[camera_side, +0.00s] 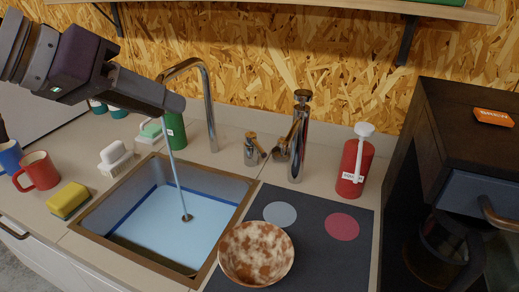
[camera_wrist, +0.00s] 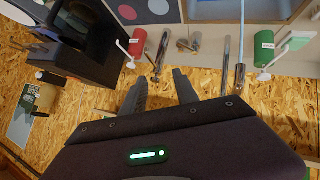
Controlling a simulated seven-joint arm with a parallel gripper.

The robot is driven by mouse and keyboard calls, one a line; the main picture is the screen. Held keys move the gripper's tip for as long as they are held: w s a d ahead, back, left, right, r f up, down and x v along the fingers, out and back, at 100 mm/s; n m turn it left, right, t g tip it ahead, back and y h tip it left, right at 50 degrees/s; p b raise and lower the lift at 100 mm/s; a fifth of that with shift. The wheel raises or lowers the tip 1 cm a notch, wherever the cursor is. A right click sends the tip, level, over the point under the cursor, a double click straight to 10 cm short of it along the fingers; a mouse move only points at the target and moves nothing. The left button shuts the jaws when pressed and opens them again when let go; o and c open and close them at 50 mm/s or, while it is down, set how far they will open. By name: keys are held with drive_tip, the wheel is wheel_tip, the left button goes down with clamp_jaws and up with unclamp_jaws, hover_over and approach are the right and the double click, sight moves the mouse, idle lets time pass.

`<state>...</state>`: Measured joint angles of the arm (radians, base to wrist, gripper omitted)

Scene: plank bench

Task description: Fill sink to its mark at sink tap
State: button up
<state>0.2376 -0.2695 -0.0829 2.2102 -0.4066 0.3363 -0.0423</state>
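The sink (camera_side: 236,226) is a steel-rimmed basin with a dark blue line (camera_side: 196,194) around its inner walls. Pale blue water (camera_side: 160,222) covers its floor, and the drain (camera_side: 187,218) shows through. The water's edge lies close to the line; I cannot tell whether it touches. A stream (camera_side: 177,170) falls from the arched spout (camera_side: 210,105) near the drain. Small chrome handles (camera_side: 251,152) stand right of the spout. My gripper (camera_side: 178,103) hangs above the sink's back, in front of the spout. In the wrist view its fingers (camera_wrist: 162,88) are apart and empty.
A brown-white bowl (camera_side: 256,254) overlaps the sink's right rim on a dark mat (camera_side: 325,262). A tall chrome fixture (camera_side: 298,145) and red pump bottle (camera_side: 355,168) stand behind.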

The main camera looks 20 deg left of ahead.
drive_tip(key=w+d+f+n+t, duration=0.2)
drive_tip(key=w+d+n+t, duration=0.3)
drive_tip(key=w+d, duration=1.2)
drive_tip(key=n+g+y, duration=0.2)
drive_tip(key=n+y, duration=0.7)
drive_tip(key=n, duration=0.1)
approach(260, 147)
drive_tip(key=d+f, duration=0.1)
drive_tip(key=d, duration=0.2)
drive_tip(key=s+d+f, duration=0.1)
drive_tip(key=d+f, duration=0.1)
drive_tip(key=d, duration=0.1)
drive_tip(key=d+f, duration=0.1)
drive_tip(key=d, duration=0.2)
drive_tip(key=shift+s+d+f, duration=0.2)
drive_tip(key=shift+s, duration=0.2)
drive_tip(key=w+a+n+y, duration=0.1)
drive_tip(key=a, duration=0.2)
drive_tip(key=w+a+y, duration=0.1)
drive_tip(key=w+a, duration=0.1)
drive_tip(key=a, duration=0.1)
drive_tip(key=w+a+n+t+y, duration=0.1)
drive_tip(key=a, duration=0.1)
drive_tip(key=shift+w+a+r+n+y, duration=0.2)
drive_tip(key=shift+a+r+n+y, duration=0.1)
drive_tip(key=shift+a+r+y, duration=0.1)
drive_tip(key=x, duration=0.7)
drive_tip(key=shift+w+a, duration=0.1)
clamp_jaws()
